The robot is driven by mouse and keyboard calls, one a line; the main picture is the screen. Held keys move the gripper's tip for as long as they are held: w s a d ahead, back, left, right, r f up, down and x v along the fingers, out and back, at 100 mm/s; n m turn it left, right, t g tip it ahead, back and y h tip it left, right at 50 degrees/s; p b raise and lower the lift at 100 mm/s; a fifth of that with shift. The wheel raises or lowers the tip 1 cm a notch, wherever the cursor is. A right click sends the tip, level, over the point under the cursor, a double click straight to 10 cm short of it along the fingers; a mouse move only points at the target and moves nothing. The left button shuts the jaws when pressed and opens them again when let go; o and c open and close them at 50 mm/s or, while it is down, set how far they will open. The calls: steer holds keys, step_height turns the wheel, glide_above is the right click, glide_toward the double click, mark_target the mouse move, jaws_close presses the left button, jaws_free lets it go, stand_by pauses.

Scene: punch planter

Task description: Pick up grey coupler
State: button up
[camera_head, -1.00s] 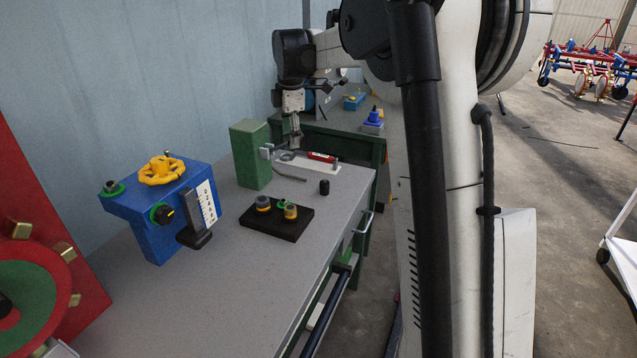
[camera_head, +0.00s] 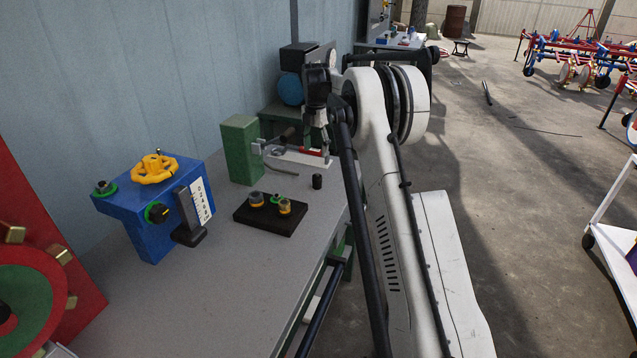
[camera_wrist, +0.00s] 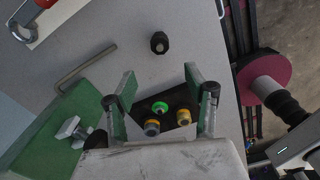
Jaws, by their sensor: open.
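Two small couplers stand on a black block (camera_head: 245,214) on the grey bench. The left coupler (camera_head: 256,199) has a grey top and a yellow-orange band. In the wrist view, one coupler (camera_wrist: 151,127) and the other coupler (camera_wrist: 183,116) show between the fingers, with the green ring (camera_wrist: 159,107). My gripper (camera_wrist: 160,82) is open and empty, above the bench and apart from them. In the head view, it is partly hidden by my arm.
A black knob-like cylinder (camera_head: 317,181) stands behind the block. A green block (camera_head: 240,150) with a vise-like part and a bent rod (camera_head: 282,171) are further back. A blue box (camera_head: 150,215) with a yellow handwheel stands left. The bench front is clear.

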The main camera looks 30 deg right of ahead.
mark_target(317, 176)
step_height(317, 176, down, 7)
steer(key=shift+f+b, duration=0.2)
steer(key=shift+b, duration=0.2)
steer(key=shift+w+d+f+b, duration=0.15)
steer(key=shift+f+b, duration=0.25)
steer(key=shift+f, duration=2.3)
steer(key=c, duration=1.2)
steer(key=shift+r, duration=0.2)
